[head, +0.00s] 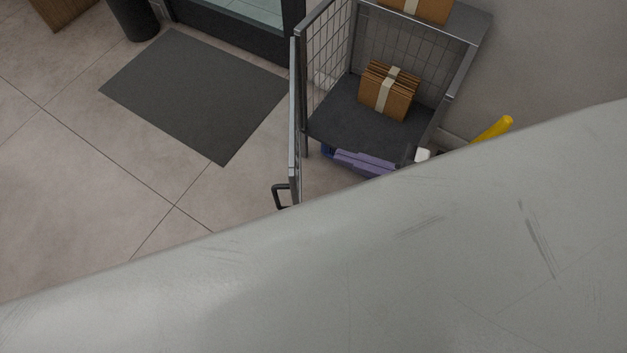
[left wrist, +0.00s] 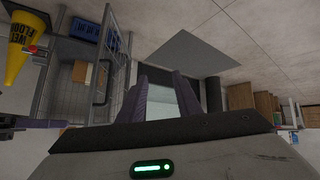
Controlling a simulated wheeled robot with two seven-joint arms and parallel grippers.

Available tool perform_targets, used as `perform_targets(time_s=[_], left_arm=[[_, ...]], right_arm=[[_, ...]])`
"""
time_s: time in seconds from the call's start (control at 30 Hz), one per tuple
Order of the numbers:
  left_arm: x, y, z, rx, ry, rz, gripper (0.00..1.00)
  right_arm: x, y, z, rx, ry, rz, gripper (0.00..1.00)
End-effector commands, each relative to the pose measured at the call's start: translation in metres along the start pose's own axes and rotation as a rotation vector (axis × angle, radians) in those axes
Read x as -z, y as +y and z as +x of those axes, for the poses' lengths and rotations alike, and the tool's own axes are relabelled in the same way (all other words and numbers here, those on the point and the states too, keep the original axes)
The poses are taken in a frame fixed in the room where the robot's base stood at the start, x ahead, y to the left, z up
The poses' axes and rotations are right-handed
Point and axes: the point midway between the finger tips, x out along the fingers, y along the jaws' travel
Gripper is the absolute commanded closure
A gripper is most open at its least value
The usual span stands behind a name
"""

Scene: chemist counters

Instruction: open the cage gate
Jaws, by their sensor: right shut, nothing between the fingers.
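The cage (head: 366,40) is a grey metal frame with wire mesh sides. Its gate (head: 295,120) stands swung out from the cage front, seen nearly edge-on, with a dark handle (head: 281,196) on its outer face. The gate also shows in the left wrist view (left wrist: 112,62), with its handle (left wrist: 99,87). My right gripper (head: 345,160), with purple fingers, is shut and empty in front of the cage's lower shelf, right of the gate and apart from it. My left gripper (left wrist: 159,76) is open and empty in the left wrist view; the head view does not show it.
A bundle of cardboard (head: 388,92) lies on the cage's dark shelf. A blue crate (left wrist: 86,28) sits low in the cage. A yellow wet-floor cone (left wrist: 18,50) stands beside it. A dark mat (head: 195,95) lies on open floor left of the gate. My grey body hides the foreground.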

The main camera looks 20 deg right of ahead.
Motion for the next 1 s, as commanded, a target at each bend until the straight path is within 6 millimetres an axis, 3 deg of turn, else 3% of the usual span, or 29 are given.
perform_targets(time_s=[0.03, 0.2, 0.3, 0.4, 0.57, 1.0], left_arm=[[-0.012, -0.001, 0.011, -0.004, 0.006, -0.004, 0.69], [-0.017, -0.001, 0.018, -0.011, 0.018, -0.014, 0.69], [-0.017, 0.0, 0.018, -0.013, 0.022, -0.017, 0.69], [-0.017, 0.0, 0.018, -0.014, 0.023, -0.019, 0.69], [-0.017, 0.0, 0.018, -0.014, 0.024, -0.02, 0.69], [-0.02, 0.0, 0.022, -0.016, 0.031, -0.026, 0.69]], right_arm=[[-0.013, 0.005, -0.013, 0.089, 0.013, -0.016, 1.0], [-0.012, 0.007, -0.051, 0.31, 0.031, 0.007, 1.0], [-0.01, 0.007, -0.065, 0.375, 0.026, 0.02, 1.0], [-0.007, 0.005, -0.066, 0.399, 0.028, 0.028, 1.0], [-0.005, -0.005, -0.046, 0.403, 0.033, 0.028, 1.0], [-0.002, -0.039, 0.037, 0.4, 0.034, 0.028, 1.0]])
